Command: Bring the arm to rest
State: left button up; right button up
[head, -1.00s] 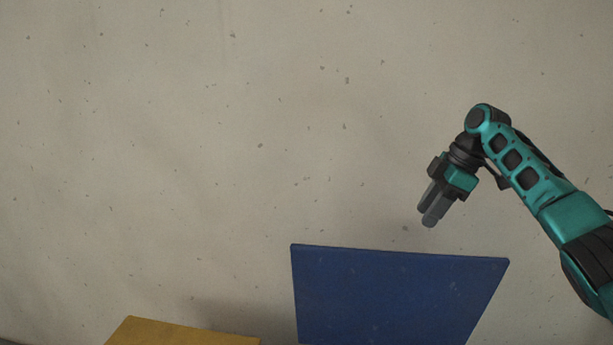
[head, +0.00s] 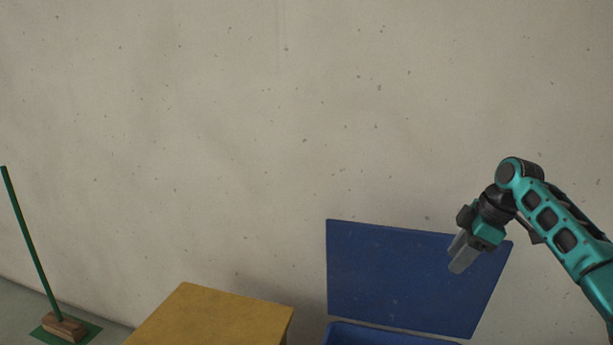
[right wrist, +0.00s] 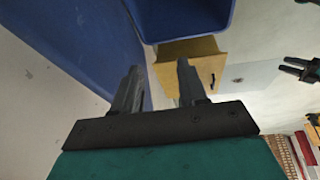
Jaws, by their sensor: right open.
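My right gripper (head: 462,252) hangs from my teal right arm at the right of the head view, in front of the raised blue lid (head: 400,282). Its fingers point down and to the left. In the right wrist view the two dark fingers (right wrist: 157,88) stand apart with nothing between them, so the gripper is open and empty. My left gripper is not in the head view.
A blue bin (head: 375,337) shows its rim below the lid. A yellow cabinet (head: 215,318) stands to its left. A broom (head: 62,325) leans at the far left. A speckled wall (head: 250,120) fills the background.

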jog(key=s+a+f+m+t, duration=0.1)
jog(key=s+a+f, duration=0.2)
jog(key=f, duration=0.5)
jog(key=s+a+f+m+t, duration=0.1)
jog(key=s+a+f+m, duration=0.2)
jog(key=f, duration=0.5)
jog(key=s+a+f+t, duration=0.1)
jog(key=s+a+f, duration=0.25)
jog(key=f, duration=0.45)
jog(key=s+a+f+m+t, duration=0.1)
jog(key=s+a+f+m, duration=0.1)
jog(key=s, duration=0.3)
jog(key=s+a+f+m+t, duration=0.2)
jog(key=s+f, duration=0.1)
jog(key=s, duration=0.2)
jog(key=s+r+m+t+h, duration=0.1)
jog(key=s+r+m+t, duration=0.1)
jog(key=s, duration=0.9)
jog(key=shift+s+d+r+m+t+h, duration=0.2)
jog(key=shift+r+m+t+h, duration=0.1)
jog(key=shift+r+m, duration=0.35)
jog(key=shift+w+f, duration=0.1)
